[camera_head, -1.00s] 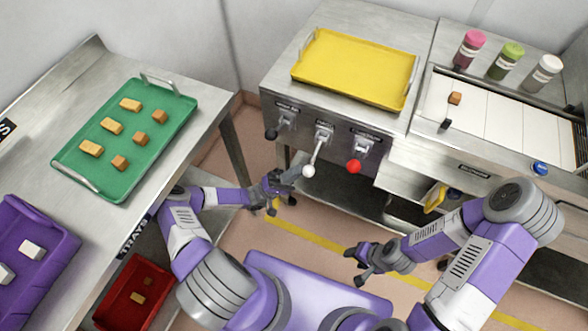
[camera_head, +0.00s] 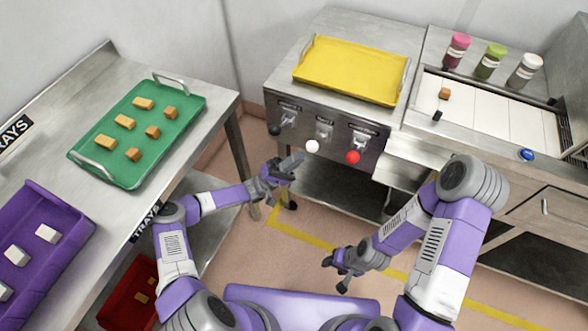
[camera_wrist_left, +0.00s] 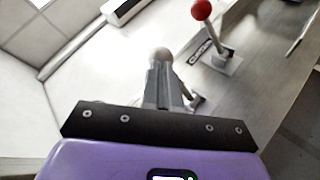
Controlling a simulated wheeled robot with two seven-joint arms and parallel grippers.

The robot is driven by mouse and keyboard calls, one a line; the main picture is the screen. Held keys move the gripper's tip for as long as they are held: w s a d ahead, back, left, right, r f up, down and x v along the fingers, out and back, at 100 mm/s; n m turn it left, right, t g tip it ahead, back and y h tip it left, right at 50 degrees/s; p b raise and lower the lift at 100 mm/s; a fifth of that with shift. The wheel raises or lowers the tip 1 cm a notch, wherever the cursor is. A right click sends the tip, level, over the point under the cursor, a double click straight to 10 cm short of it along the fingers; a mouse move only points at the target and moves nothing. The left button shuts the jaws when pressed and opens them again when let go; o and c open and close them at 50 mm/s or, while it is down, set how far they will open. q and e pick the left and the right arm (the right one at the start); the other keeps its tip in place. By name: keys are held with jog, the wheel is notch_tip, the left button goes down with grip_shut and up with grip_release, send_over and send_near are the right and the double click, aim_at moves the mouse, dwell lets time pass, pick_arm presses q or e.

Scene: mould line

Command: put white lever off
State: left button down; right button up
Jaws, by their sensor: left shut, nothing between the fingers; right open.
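The white lever has a white ball knob (camera_head: 312,146) and sits in the middle of the steel machine's front panel. Its stem looks short in the head view, with the knob sticking out towards me just below its mount (camera_head: 323,129). My left gripper (camera_head: 299,158) is shut and empty, just below and left of the knob. In the left wrist view the closed fingers (camera_wrist_left: 164,80) point at the white knob (camera_wrist_left: 160,54) and partly cover it; I cannot tell whether they touch. My right gripper (camera_head: 336,272) is open and empty, low and away from the panel.
A black-knobbed lever (camera_head: 274,129) is left of the white one, and a red-knobbed lever (camera_head: 352,157) is right. The red knob also shows in the left wrist view (camera_wrist_left: 201,9). A yellow tray (camera_head: 350,72) lies on the machine. A green tray (camera_head: 186,131) is on the left table.

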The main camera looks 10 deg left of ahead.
pick_arm(q)
jog(key=s+a+f, duration=0.1)
jog(key=s+a, duration=0.2)
jog(key=a, duration=0.2)
jog(key=s+a+f+b, duration=0.1)
jog(key=s+a+f, duration=0.1)
jog(key=a, duration=0.4)
jog(key=shift+s+a+f, duration=0.2)
jog(key=shift+s+f, duration=0.1)
jog(key=shift+s, duration=0.2)
